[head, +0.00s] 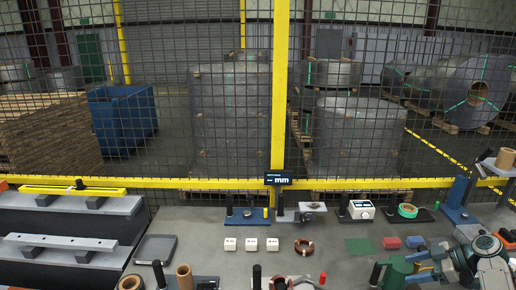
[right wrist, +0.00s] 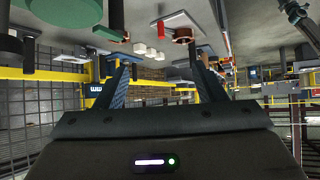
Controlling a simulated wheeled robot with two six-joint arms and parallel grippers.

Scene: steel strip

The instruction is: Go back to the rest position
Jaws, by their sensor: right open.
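My right gripper (head: 426,267) is low at the right of the head view, over the near right part of the bench, pointing left. A green stand (head: 396,272) is close beside its tip; I cannot tell whether they touch. In the right wrist view, which looks upside down, the two dark fingers of my right gripper (right wrist: 162,76) are spread apart with nothing between them. My left gripper is in neither view.
A yellow-framed mesh fence (head: 280,100) stands behind. Dark steps (head: 60,242) are at left.

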